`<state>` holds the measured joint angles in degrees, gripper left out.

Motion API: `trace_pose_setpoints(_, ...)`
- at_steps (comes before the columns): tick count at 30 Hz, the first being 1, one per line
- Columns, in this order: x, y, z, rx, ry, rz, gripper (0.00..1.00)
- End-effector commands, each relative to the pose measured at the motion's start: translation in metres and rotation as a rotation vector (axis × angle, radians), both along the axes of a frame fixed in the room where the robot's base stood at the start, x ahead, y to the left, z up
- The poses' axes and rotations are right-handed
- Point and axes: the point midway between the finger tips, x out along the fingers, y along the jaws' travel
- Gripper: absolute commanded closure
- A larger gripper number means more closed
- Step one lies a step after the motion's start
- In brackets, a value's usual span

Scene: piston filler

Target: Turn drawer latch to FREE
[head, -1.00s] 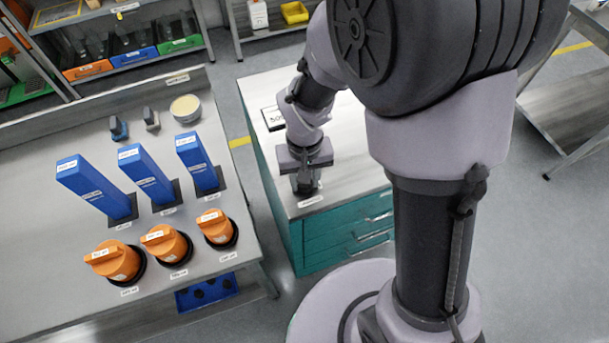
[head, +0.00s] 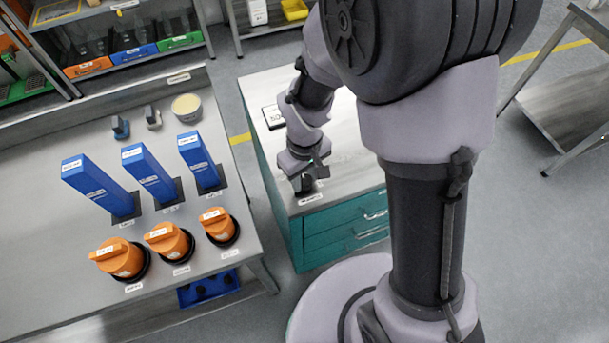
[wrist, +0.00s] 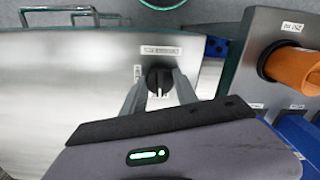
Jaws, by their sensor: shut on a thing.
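The drawer latch (wrist: 158,77) is a small black round knob on the top of the teal drawer cabinet (head: 325,232), near its front corner. My gripper (wrist: 159,86) is shut on the latch, with one grey finger on each side of it in the wrist view. In the head view my gripper (head: 302,188) points down at that corner and mostly hides the knob.
A bench (head: 60,235) to the left holds blue upright boxes (head: 148,172), orange knobs (head: 168,240) and a round tub (head: 187,107). A dark-framed display (head: 273,117) lies on the cabinet top. Drawer handles (wrist: 60,15) stick out at the cabinet front.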

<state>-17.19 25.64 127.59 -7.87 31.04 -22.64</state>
Motion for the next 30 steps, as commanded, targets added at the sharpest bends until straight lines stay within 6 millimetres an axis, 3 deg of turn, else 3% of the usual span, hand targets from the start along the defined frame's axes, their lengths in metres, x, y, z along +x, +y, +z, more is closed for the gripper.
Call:
trace_pose_setpoints(8, 0.0, 0.0, 0.0, -0.001, -0.001, 0.002, 1.0)
trace_pose_setpoints(9, 0.0, 0.0, 0.0, -0.001, -0.001, 0.002, 0.57)
trace_pose_setpoints(12, 0.0, 0.0, 0.0, 0.0, -0.001, 0.002, 0.43)
trace_pose_setpoints(23, 0.0, 0.0, 0.008, 0.0, -0.002, 0.001, 0.43)
trace_pose_setpoints(26, 0.001, 0.0, 0.029, 0.0, -0.004, 0.001, 0.43)
trace_pose_setpoints(30, 0.001, 0.0, 0.075, 0.001, -0.006, 0.0, 0.43)
